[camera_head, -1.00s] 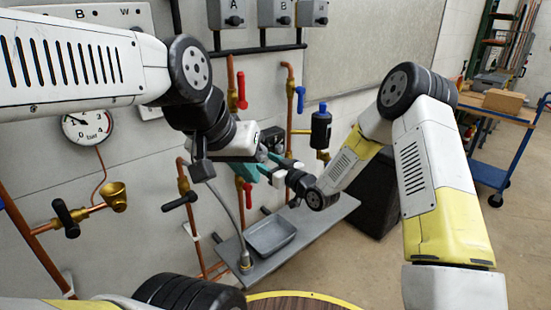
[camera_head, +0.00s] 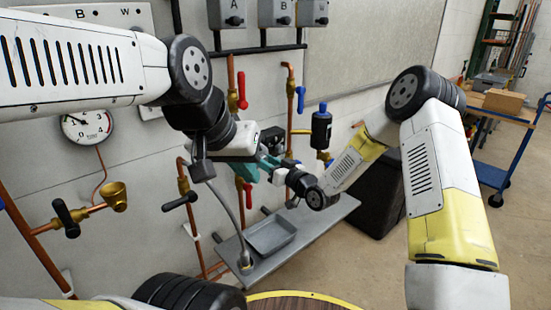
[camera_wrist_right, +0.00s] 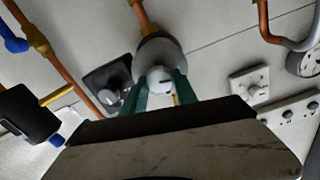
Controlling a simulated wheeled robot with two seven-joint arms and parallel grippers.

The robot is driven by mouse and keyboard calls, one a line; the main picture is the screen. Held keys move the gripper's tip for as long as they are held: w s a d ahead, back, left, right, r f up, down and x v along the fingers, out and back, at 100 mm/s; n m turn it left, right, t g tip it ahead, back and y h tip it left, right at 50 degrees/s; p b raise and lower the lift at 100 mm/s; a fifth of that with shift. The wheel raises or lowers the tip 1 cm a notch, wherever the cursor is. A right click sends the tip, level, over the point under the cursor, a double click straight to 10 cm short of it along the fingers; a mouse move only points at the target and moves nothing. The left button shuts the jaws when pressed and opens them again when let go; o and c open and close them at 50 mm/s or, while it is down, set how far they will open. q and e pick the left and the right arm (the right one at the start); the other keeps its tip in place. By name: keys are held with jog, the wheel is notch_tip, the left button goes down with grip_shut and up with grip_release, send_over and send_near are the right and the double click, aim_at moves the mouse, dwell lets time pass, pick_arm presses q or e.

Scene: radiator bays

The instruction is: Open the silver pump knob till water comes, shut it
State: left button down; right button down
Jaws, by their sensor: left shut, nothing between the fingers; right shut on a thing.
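In the right wrist view, a round grey pump body (camera_wrist_right: 158,50) sits on a copper pipe. Its pale silver knob (camera_wrist_right: 160,79) lies between the teal fingers of my right gripper (camera_wrist_right: 160,92), which is shut on it. In the head view my right gripper (camera_head: 264,168) reaches leftward to the wall from the yellow-white arm, and the knob is hidden there. My left gripper (camera_head: 202,172) appears below the dark wrist of the left arm, shut and empty, apart from the knob. Its fingertips are hard to make out. I see no running water.
A grey basin (camera_head: 271,237) on a shelf stands below, with a grey hose (camera_head: 236,215) beside it. Red levers (camera_head: 242,92), a blue lever (camera_head: 301,98), a brass funnel (camera_head: 115,196) and a gauge (camera_head: 87,126) crowd the wall. A blue trolley (camera_head: 487,175) stands right.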

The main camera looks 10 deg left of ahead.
jog(key=m, duration=0.5)
jog(key=shift+w+d+m, duration=0.1)
jog(key=shift+d+m, duration=0.05)
jog(key=shift+m, duration=0.15)
jog(key=m, duration=0.5)
jog(key=shift+f+m, duration=0.1)
jog(key=shift+m, duration=0.2)
jog(key=c, duration=1)
grip_release()
jog(key=v, duration=0.7)
jog(key=shift+s+d, duration=0.25)
jog(key=shift+d, duration=0.05)
